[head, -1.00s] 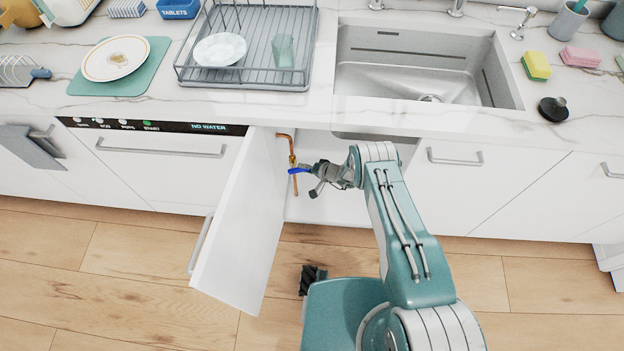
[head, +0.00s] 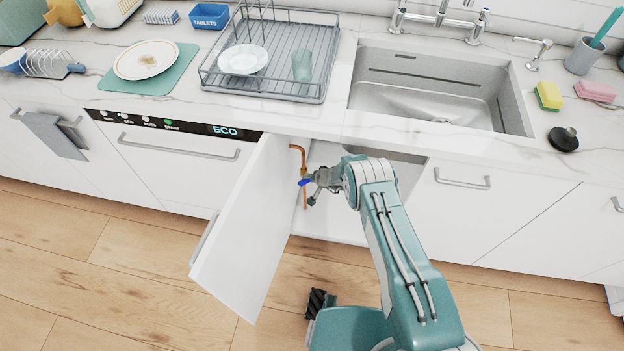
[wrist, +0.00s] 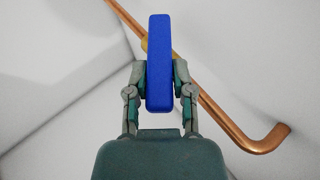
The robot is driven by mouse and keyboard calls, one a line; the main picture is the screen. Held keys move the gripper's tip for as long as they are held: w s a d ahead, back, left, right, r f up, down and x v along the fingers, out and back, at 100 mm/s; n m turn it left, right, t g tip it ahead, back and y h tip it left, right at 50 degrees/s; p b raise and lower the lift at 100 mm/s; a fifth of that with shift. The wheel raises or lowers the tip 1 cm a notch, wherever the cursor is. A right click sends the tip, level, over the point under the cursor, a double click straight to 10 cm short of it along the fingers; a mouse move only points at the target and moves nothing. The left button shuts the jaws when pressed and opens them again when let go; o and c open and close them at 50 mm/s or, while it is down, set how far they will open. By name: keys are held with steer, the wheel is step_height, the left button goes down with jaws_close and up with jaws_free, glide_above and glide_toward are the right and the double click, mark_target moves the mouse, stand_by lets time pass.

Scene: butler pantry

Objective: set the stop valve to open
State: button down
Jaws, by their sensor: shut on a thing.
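The stop valve's blue lever (head: 304,183) is on a copper pipe (head: 305,201) inside the open cabinet under the sink. My gripper (head: 311,181) reaches in from the right and is shut on the lever. In the wrist view, the blue lever (wrist: 159,60) stands upright between the two fingers of my gripper (wrist: 160,76). The copper pipe (wrist: 222,116) runs slantwise behind it, so the lever lies oblique to the pipe there. A bit of the brass valve body (wrist: 145,43) shows; the rest is hidden behind the lever and fingers.
The open cabinet door (head: 244,232) stands close on the left of my arm. The dishwasher panel (head: 180,124) reads ECO. The counter with the sink (head: 425,95) and dish rack (head: 268,75) is above. A black plug (head: 563,139) lies right of the sink.

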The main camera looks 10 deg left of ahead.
steer(key=shift+c, duration=2.4)
jaws_free()
steer(key=shift+f, duration=0.1)
steer(key=v, duration=1.1)
steer(key=shift+d+r, duration=0.25)
steer(key=shift+r, duration=0.05)
